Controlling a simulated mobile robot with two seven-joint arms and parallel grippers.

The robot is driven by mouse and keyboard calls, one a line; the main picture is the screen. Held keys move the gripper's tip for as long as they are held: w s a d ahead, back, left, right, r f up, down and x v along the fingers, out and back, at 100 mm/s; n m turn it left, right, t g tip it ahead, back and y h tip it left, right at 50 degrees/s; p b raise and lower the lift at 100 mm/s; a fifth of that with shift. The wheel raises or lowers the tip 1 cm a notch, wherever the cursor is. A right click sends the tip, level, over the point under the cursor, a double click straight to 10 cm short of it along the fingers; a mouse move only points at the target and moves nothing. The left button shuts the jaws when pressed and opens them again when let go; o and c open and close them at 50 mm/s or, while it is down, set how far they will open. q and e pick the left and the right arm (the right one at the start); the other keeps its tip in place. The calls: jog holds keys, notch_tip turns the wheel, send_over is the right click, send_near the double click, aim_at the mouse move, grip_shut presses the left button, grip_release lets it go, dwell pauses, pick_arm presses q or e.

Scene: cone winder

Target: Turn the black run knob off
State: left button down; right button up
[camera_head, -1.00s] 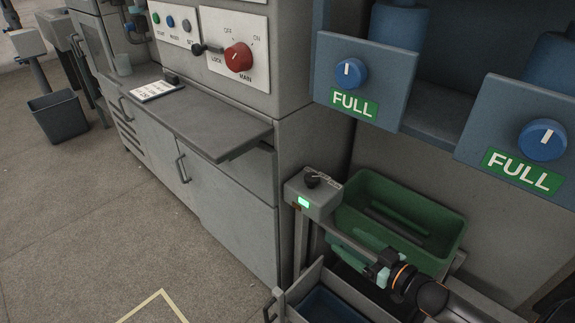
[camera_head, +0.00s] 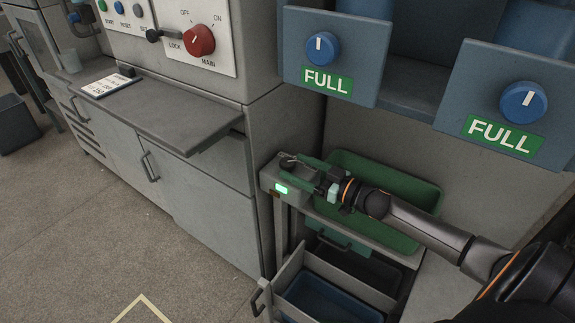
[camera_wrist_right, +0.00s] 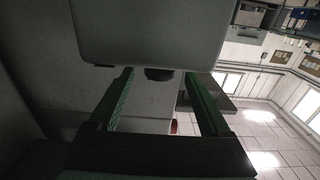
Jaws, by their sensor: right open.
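The black run knob (camera_head: 288,161) sits on top of a small grey control box (camera_head: 270,181) with a lit green lamp, at the front left corner of a frame. My right gripper (camera_head: 312,174) is open, its fingers pointing left at the box, close beside the knob. In the right wrist view, the dark knob (camera_wrist_right: 159,74) shows between the two green fingers at the edge of the grey box (camera_wrist_right: 150,35). The gap between fingers and knob is hard to judge. The knob's exact turn angle is unclear. My left gripper is not in view.
A green bin (camera_head: 400,190) lies behind and below my right arm. A drawer with a blue bin (camera_head: 330,300) is below. A red main knob (camera_head: 199,40) and blue knobs (camera_head: 322,47) sit on panels above. The floor at left is open.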

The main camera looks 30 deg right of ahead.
aim_at(294, 166)
jog(key=shift+x, duration=1.75)
grip_shut()
